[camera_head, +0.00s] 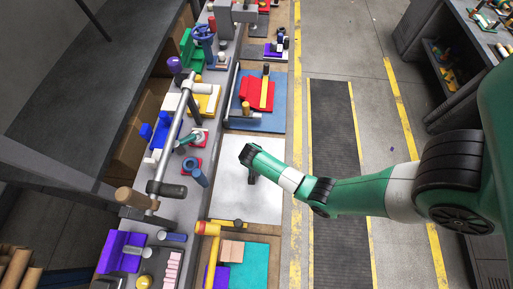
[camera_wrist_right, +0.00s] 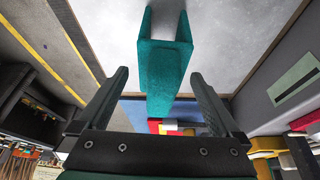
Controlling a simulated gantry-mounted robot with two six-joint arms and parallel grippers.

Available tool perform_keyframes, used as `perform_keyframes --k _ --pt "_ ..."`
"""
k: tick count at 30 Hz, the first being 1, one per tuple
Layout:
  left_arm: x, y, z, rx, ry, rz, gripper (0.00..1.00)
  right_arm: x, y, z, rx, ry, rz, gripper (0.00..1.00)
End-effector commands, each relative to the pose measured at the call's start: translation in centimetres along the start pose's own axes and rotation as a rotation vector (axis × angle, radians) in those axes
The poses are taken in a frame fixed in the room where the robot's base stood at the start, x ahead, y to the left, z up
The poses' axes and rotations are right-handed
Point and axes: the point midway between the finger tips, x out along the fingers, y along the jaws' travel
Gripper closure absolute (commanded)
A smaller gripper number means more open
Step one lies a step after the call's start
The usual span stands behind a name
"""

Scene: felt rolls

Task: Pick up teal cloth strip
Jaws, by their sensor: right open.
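The teal cloth strip (camera_wrist_right: 168,75) shows in the right wrist view as a long teal piece with two raised walls and a gap between them at its far end. It lies over the pale white board (camera_wrist_right: 225,35). My right gripper (camera_wrist_right: 158,78) is open, with one dark finger on each side of the strip's near part and visible gaps between. In the head view my right gripper (camera_head: 251,178) is over the white board (camera_head: 262,205), and the strip is hidden there. My left gripper is not in view.
A blue mat with red felt (camera_head: 257,93) lies beyond the white board. A teal sheet (camera_head: 257,262) and a yellow-ended roller (camera_head: 208,229) lie at the near side. A grey shelf with a metal rail (camera_head: 172,125) and tools runs along the left. Striped floor is on the right.

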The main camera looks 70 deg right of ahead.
Motion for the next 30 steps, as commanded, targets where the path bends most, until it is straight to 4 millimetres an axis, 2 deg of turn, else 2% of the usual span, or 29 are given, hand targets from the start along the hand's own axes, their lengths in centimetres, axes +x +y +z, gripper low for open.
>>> perform_keyframes --k 1,7,8,24,30 --pt "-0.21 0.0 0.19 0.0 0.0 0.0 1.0 0.47 0.0 0.05 0.0 -0.001 0.001 0.0" --pt "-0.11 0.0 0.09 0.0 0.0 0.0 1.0 0.41 -0.02 -0.03 0.0 0.0 -0.001 0.0" --pt "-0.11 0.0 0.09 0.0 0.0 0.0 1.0 0.41 -0.02 -0.02 0.0 0.0 -0.001 0.04" --pt "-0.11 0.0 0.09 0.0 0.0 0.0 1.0 0.4 0.0 -0.01 0.0 0.0 0.0 1.0" --pt "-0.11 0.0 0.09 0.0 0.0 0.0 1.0 0.39 -0.01 -0.02 0.0 0.0 0.0 1.0"
